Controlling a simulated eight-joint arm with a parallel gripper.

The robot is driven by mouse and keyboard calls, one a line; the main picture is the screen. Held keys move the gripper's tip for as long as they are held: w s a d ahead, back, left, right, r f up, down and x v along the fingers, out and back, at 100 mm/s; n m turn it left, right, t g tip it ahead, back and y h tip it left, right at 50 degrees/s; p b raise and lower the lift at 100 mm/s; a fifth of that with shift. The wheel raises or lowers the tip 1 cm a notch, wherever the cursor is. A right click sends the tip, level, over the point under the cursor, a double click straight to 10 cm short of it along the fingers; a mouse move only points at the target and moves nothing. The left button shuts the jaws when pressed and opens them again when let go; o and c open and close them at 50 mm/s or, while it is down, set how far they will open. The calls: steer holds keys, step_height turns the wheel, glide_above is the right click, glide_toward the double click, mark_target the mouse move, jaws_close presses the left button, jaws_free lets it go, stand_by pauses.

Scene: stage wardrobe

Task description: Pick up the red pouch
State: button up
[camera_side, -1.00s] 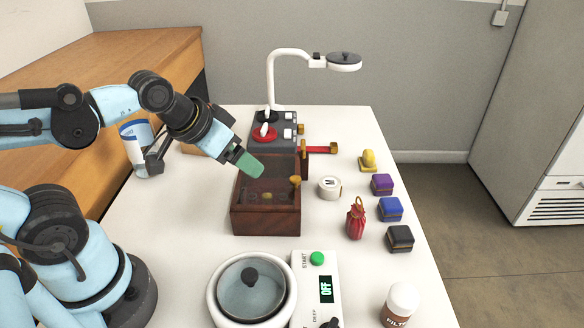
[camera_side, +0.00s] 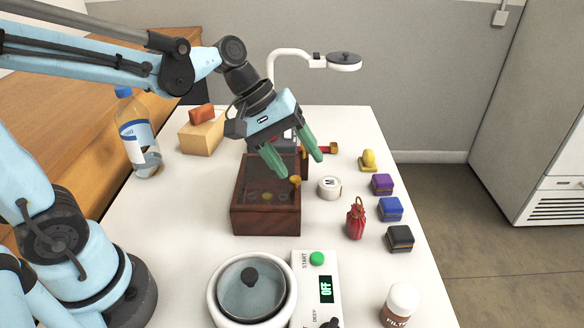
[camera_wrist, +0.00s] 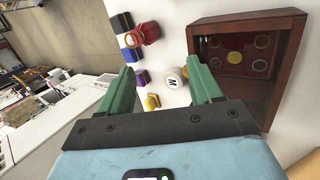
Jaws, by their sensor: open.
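The red pouch (camera_side: 356,219) stands upright on the white table, right of the wooden box, with its tied neck at the top. In the wrist view the red pouch (camera_wrist: 147,33) shows near the top, beyond the fingers and a little left of centre. My gripper (camera_side: 296,164) is open and empty, with green fingers spread apart. It hangs above the back part of the wooden box, behind and to the left of the pouch, not touching it. In the wrist view my gripper (camera_wrist: 160,85) has its two fingers wide apart.
The dark wooden box (camera_side: 265,220) stands left of the pouch. A white round tin (camera_side: 329,188) sits behind it. Black (camera_side: 400,239), blue (camera_side: 390,209) and purple (camera_side: 382,184) boxes line the right edge. A pot (camera_side: 251,290) and a pill bottle (camera_side: 400,302) stand in front.

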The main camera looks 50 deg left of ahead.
steer(key=w+d+n+g+h, duration=0.2)
steer(key=w+d+n+h, duration=0.1)
steer(key=w+d+n, duration=0.1)
steer(key=n+g+h, duration=0.4)
steer(key=h, duration=0.1)
glide_toward(363, 223)
steer(key=x, duration=0.4)
steer(key=shift+s+d+f, duration=0.1)
steer(key=shift+s+d, duration=0.1)
steer(key=shift+d, duration=0.2)
steer(key=x, duration=0.5)
steer(key=c, duration=1)
